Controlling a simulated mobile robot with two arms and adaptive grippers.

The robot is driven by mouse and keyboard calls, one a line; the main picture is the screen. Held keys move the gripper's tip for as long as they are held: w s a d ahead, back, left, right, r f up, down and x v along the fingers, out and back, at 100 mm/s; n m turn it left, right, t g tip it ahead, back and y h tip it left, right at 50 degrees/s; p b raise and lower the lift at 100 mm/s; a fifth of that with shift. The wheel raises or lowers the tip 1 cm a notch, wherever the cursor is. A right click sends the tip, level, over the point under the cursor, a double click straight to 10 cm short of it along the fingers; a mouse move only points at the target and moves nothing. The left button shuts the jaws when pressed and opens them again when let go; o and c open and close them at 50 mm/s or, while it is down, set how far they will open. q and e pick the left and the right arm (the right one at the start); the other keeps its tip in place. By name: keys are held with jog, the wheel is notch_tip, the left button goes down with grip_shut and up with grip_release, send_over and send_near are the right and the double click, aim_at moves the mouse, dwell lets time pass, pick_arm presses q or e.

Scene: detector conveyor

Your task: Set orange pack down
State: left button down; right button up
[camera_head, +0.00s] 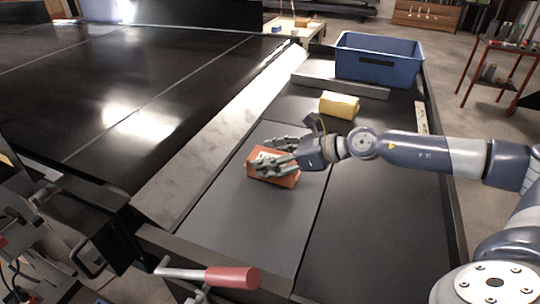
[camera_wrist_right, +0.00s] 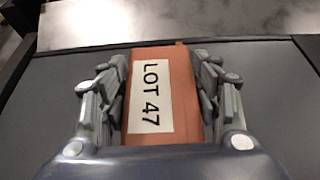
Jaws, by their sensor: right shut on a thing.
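The orange pack (camera_head: 287,180) is at the grey panel of the side table in the head view. It carries a white label reading "LOT 47", clear in the right wrist view, where the pack (camera_wrist_right: 183,95) lies between the fingers. My right gripper (camera_head: 276,158) is shut on the pack, with a finger along each long side. I cannot tell whether the pack's underside touches the panel (camera_head: 225,205). My left gripper does not show in the head view.
A yellow pack (camera_head: 339,105) lies farther back on the surface. A blue bin (camera_head: 378,62) stands behind a low grey bar (camera_head: 340,86). A red-handled lever (camera_head: 232,277) is at the near edge. Dark panel around the orange pack is clear. A black conveyor (camera_head: 110,90) runs at left.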

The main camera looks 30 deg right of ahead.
jog(key=shift+f, duration=0.15)
jog(key=o, duration=1.4)
